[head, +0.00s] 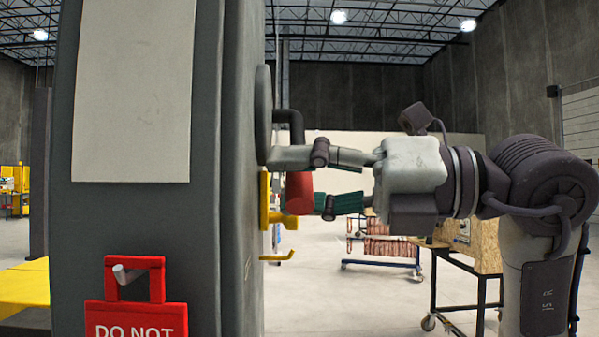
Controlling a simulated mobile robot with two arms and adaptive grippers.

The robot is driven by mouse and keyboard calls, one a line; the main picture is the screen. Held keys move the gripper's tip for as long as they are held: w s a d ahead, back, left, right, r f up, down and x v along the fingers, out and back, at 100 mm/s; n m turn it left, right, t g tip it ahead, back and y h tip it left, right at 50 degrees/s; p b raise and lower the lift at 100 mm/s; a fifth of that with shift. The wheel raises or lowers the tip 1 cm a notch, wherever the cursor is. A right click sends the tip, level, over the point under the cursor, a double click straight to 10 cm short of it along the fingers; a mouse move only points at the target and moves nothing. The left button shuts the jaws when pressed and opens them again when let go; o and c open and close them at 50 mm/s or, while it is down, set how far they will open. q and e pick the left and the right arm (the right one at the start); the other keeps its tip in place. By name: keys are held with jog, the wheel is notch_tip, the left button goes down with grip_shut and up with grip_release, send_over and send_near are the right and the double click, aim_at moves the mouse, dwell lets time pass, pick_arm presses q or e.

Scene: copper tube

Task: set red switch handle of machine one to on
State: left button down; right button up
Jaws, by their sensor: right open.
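The red switch handle (299,194) is a short red cylinder that hangs down from a dark bent arm on the right side of the grey machine cabinet (240,200). My right gripper (296,182) reaches in from the right with its jaws apart. Its upper finger crosses at the top of the red handle. Its lower finger, with a teal pad, lies level with the handle's lower end and is partly hidden by it. I cannot tell whether either finger touches the handle. My left gripper is not in view.
A yellow bracket (274,215) juts from the cabinet beside the handle. A red "DO NOT" tag (137,312) hangs on the cabinet's near face. A cart with copper-coloured tubes (388,247) and a wood-panelled wheeled table (455,255) stand behind. Open floor lies between.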

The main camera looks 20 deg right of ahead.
grip_shut()
dwell(0.3)
jog(key=shift+r, duration=0.1)
